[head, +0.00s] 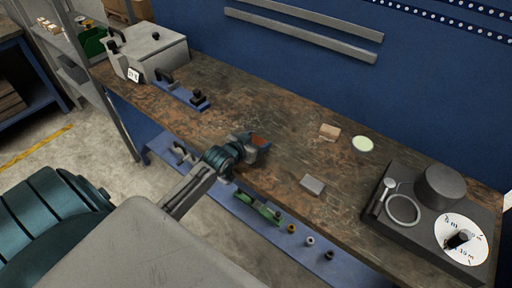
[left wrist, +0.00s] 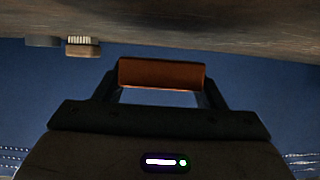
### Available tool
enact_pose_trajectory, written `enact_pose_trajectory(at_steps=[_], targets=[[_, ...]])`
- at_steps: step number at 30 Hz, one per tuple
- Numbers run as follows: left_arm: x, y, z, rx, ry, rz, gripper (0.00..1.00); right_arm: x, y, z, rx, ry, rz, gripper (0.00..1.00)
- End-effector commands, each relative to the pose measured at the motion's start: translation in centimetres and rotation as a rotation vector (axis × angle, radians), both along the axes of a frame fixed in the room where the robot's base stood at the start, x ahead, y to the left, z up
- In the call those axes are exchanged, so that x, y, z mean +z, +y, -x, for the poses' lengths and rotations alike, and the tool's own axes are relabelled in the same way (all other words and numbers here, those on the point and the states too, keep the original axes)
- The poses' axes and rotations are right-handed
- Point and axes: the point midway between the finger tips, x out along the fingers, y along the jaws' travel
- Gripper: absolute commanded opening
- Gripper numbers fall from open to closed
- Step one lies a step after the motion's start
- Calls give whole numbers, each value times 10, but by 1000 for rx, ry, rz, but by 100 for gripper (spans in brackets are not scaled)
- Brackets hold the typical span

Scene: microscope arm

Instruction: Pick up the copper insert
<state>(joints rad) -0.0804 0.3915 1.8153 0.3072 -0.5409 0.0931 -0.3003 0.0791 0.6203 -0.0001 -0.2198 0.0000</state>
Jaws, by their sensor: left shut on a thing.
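The copper insert (left wrist: 162,73) is an orange-brown block held between the two fingertips of my left gripper (left wrist: 161,84) in the left wrist view. In the head view the copper insert (head: 259,141) shows as a small brown patch at the tip of my left gripper (head: 257,146), over the front middle of the workbench (head: 230,105). My left gripper is shut on it. Whether it touches the bench top is hard to tell. My right gripper is not in view.
A tan block (head: 329,131), a pale green disc (head: 362,144) and a grey block (head: 312,185) lie right of my left gripper. A dark device with a dial (head: 462,239) stands at the right end. A grey box (head: 150,52) stands at the left end.

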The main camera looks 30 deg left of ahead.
Motion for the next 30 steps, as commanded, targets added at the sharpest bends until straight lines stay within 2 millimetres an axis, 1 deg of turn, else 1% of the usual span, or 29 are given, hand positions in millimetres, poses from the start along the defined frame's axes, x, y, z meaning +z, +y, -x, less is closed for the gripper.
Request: enact_pose_trajectory(at_steps=[1, 8, 12, 16, 18, 24, 30], targets=[[3, 2, 5, -2, -3, -4, 21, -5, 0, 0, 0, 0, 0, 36], [5, 20, 47, -3, 1, -7, 21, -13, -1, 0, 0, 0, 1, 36], [9, 32, 76, -7, 2, -9, 21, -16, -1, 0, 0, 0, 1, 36], [13, 42, 103, -10, 3, -10, 21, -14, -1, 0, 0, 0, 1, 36], [16, 47, 113, -3, 2, -8, 21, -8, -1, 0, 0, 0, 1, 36], [19, 56, 133, -1, 0, -5, 21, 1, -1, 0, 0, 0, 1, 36], [19, 61, 144, -1, -2, -3, 21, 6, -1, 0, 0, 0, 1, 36]])
